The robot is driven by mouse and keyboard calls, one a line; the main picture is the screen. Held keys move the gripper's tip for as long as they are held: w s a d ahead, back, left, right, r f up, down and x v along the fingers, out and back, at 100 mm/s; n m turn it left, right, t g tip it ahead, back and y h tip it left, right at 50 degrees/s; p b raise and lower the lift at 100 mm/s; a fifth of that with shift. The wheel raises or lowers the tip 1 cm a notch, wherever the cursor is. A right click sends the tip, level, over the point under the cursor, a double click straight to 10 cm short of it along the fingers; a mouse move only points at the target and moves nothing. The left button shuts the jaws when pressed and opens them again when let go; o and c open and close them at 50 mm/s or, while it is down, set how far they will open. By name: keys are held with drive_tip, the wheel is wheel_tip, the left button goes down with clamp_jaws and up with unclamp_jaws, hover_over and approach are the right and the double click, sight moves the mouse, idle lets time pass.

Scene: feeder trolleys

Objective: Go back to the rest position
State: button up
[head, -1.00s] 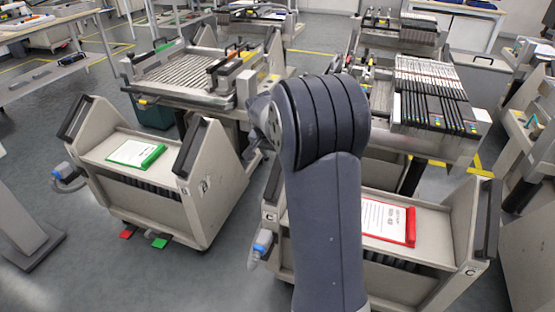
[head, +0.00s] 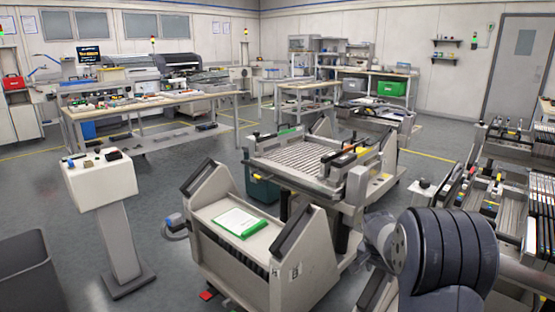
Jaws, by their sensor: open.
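My arm (head: 445,250) stands at the lower right of the head view, its dark grey segmented joint in front of the trolleys. My gripper is not in view; the arm's far end is hidden or out of the picture. No held object shows.
A feeder trolley (head: 215,262) with a green-edged clipboard (head: 240,222) stands close by, left of my arm. Behind it is a slatted rack (head: 300,158). Loaded feeder racks (head: 540,215) stand at the right. A pedestal (head: 118,235) stands at the left.

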drive_tip(key=x, duration=0.4)
drive_tip(key=shift+b, duration=0.3)
drive_tip(key=shift+s+a, duration=0.4)
